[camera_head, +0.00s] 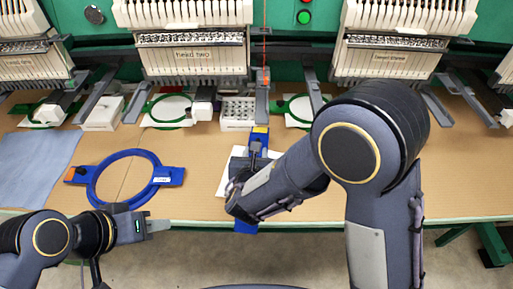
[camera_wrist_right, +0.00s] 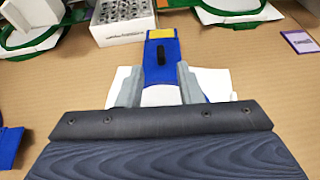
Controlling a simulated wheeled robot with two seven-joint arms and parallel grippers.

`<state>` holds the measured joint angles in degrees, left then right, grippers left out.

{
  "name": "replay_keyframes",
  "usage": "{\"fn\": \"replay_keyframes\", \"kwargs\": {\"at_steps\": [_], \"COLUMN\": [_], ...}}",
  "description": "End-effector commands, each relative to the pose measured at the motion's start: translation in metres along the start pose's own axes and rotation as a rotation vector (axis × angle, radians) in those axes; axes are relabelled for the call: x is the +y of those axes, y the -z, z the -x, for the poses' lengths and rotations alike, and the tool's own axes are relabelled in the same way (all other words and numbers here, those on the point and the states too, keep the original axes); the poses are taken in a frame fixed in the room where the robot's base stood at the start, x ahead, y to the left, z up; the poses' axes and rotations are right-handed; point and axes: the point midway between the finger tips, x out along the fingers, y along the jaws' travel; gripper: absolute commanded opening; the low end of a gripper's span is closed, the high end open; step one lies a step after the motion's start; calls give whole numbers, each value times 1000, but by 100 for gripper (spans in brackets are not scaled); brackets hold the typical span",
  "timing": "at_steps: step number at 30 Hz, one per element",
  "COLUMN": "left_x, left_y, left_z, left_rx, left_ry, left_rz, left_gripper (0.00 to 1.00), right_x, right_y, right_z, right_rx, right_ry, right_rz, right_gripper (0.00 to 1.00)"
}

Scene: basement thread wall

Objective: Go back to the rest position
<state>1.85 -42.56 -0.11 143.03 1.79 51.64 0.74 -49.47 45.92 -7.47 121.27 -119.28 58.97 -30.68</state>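My left gripper (camera_head: 158,226) is at the table's front edge, just below the blue ring hoop (camera_head: 92,190), with nothing visible in it. Its finger gap is not clear. My right arm reaches over the table, and its links hide much of the right gripper in the head view. In the right wrist view the two grey fingers of my right gripper (camera_wrist_right: 160,85) lie either side of a blue piece (camera_wrist_right: 160,50) with a yellow end. Whether they press on it is not clear. A white sheet (camera_wrist_right: 121,80) lies under it.
The brown table (camera_head: 455,185) is bare at right. A blue cloth (camera_head: 35,165) lies at left. Embroidery heads (camera_head: 195,65) stand along the back, with green hoops (camera_head: 170,96) and a white box of small parts (camera_head: 238,110) before them.

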Motion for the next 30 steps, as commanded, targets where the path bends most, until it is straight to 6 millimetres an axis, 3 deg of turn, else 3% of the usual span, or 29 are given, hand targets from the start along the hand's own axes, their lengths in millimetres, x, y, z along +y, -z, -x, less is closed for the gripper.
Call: {"fn": "replay_keyframes", "kwargs": {"at_steps": [5, 19, 22, 26, 30], "left_x": [0, 0, 0, 0, 1], "left_y": [0, 0, 0, 0, 1], "left_z": [-1, -1, 0, 1, 2], "left_rx": [0, 0, 0, 0, 0], "left_ry": [0, 0, 0, 0, 0], "left_rz": [0, 0, 0, 0, 0], "left_gripper": [33, 33, 33, 33, 33], "right_x": [-1, -1, -11, -62, -159], "right_y": [0, 0, -4, -18, -24], "right_z": [12, 12, 11, 13, 37], "right_rx": [-1, 0, 8, 58, 152], "right_ry": [1, 2, 28, 166, 447], "right_rz": [1, 0, -38, -245, -701], "right_gripper": [33, 33, 33, 33, 33]}}
